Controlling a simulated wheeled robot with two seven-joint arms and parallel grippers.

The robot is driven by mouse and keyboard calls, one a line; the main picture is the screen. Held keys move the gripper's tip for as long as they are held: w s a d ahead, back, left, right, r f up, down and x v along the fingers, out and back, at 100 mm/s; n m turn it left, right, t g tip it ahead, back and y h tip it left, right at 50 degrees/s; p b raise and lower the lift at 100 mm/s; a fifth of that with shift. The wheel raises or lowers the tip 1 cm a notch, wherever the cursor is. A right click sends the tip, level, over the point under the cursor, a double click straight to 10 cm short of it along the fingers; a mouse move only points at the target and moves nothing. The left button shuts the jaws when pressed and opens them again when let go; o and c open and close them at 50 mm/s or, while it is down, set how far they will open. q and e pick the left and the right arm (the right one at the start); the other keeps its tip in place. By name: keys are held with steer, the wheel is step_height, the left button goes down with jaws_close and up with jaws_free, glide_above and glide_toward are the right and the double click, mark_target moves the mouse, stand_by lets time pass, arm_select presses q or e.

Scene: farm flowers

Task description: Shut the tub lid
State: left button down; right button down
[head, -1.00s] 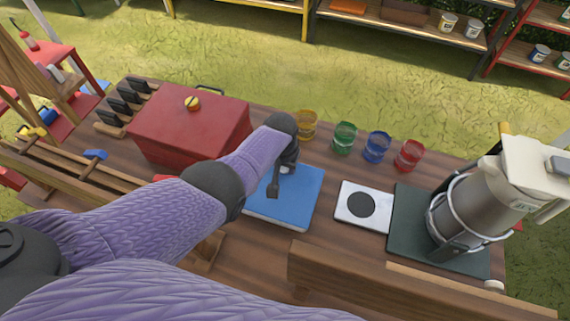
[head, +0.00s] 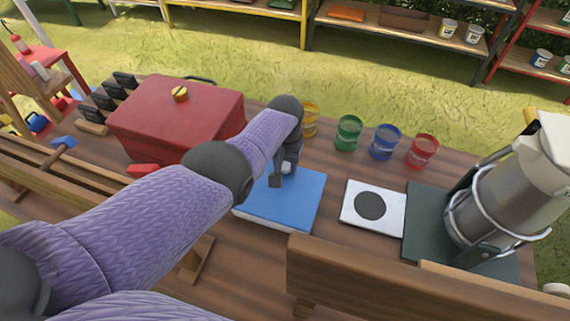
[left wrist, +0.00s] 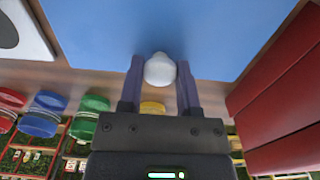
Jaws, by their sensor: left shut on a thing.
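The tub lid (head: 300,209) is a flat blue square on the wooden table, in the middle of the head view. A pale side shows under its near edge. It lies flat or nearly so; I cannot tell if a gap is left beneath it. The lid's blue top fills the upper part of the left wrist view (left wrist: 120,30). A round white knob (left wrist: 160,70) stands at its edge in that view. My left gripper (head: 284,178) is over the lid's far part, its two fingers (left wrist: 160,80) closed on the white knob. My right gripper is out of view.
A red box (head: 170,120) with a yellow knob stands left of the lid. Yellow, green (head: 348,132), blue (head: 385,142) and red (head: 422,151) cups stand behind. A white plate with a black disc (head: 370,206) and a steel jug (head: 500,205) are right. A wooden rail (head: 370,285) is in front.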

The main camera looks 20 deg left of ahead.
arm_select(q)
steer(key=shift+w, duration=0.15)
steer(key=shift+c, duration=1.5)
jaws_free()
steer(key=shift+w, duration=0.1)
step_height(320, 180, up, 10)
steer(key=p, duration=0.7)
steer(key=shift+p, duration=0.3)
steer(key=shift+f, duration=0.1)
